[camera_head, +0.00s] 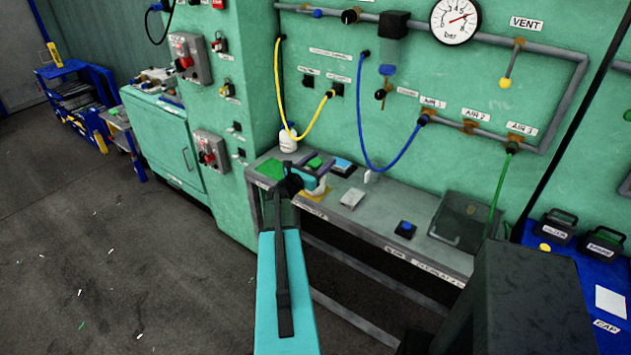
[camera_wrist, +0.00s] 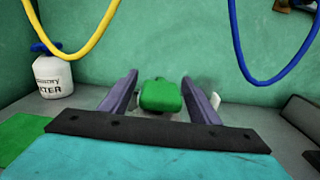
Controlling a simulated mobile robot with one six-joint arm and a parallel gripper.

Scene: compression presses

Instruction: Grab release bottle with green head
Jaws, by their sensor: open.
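The green head of a bottle (camera_wrist: 160,95) is in the middle of the wrist view. The bottle's body below it is mostly hidden behind my gripper's mount. My gripper (camera_wrist: 160,78) is open, with one finger on each side of the green head. Gaps show between the head and both fingers. In the head view the green head (camera_head: 315,162) shows on the grey bench, close to my gripper (camera_head: 312,184).
A white bottle with a blue head (camera_wrist: 53,75) stands to the left on the bench. A green mat (camera_wrist: 20,138) lies in front of it. Yellow (camera_wrist: 85,45) and blue (camera_wrist: 245,60) hoses hang from the green wall. A grey bench (camera_head: 375,215) extends right.

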